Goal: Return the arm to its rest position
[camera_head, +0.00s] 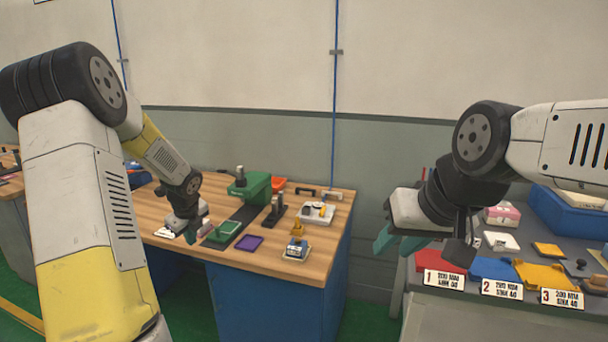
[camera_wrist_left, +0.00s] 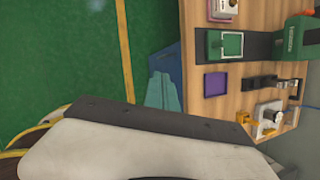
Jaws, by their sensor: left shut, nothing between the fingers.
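My left arm comes in from the left in the head view, bent at its elbow, with its gripper (camera_head: 190,232) small and low near the front left part of the wooden workbench (camera_head: 270,262). In the left wrist view its teal fingers (camera_wrist_left: 162,88) lie together, shut and empty, over the green floor beside the bench edge. My right arm comes in from the right. Its gripper (camera_head: 399,243) has teal fingers spread apart with nothing between them, in front of the grey wall and left of the grey table.
The grey table (camera_head: 500,320) holds red, blue and yellow trays with number cards, and a blue bin (camera_head: 565,215). Green floor lies between the tables.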

